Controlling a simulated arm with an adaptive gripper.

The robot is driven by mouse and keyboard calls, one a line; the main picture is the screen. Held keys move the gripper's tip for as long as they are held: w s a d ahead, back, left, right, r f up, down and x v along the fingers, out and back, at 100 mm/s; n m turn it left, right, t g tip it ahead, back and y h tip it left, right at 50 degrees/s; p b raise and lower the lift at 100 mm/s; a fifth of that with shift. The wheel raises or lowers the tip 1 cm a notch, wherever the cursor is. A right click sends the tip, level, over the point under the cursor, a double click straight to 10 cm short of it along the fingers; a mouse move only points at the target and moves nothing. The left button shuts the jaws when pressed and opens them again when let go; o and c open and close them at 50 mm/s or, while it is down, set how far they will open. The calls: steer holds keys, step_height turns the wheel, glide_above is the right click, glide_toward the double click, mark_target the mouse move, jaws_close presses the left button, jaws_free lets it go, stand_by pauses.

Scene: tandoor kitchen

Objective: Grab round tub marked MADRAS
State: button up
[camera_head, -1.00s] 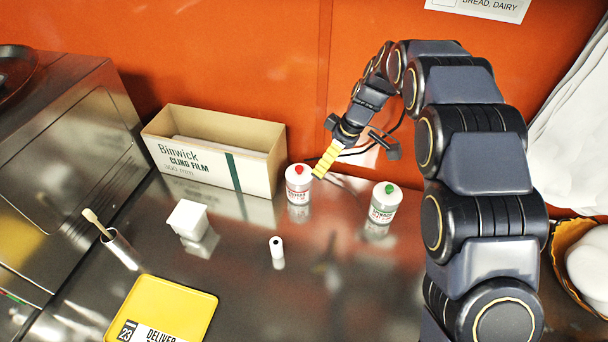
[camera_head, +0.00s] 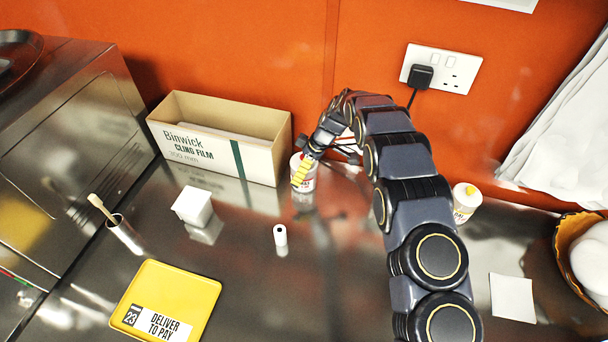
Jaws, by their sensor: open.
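A white round tub (camera_head: 308,183) with red lettering stands on the steel counter by the right end of the cling film box. Its label is partly covered and too small to read; its red lid is mostly hidden by my gripper. My gripper (camera_head: 304,172) is open, and its yellow finger crosses the front of this tub. I cannot tell whether they touch, and the other finger is hard to make out. A second white tub (camera_head: 465,203) with a yellow lid stands right of my arm, its label partly hidden.
The cling film box (camera_head: 218,145) stands against the orange wall. A white block (camera_head: 193,206), a small white roll (camera_head: 280,236), a metal cup (camera_head: 125,238) with a brush and a yellow tray (camera_head: 190,290) lie nearer. A paper square (camera_head: 512,298) and a basket (camera_head: 566,250) are at right.

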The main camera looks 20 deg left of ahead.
steer(key=shift+a+f, duration=0.1)
steer(key=shift+f, duration=0.35)
steer(key=c, duration=1)
steer(key=shift+r, duration=0.1)
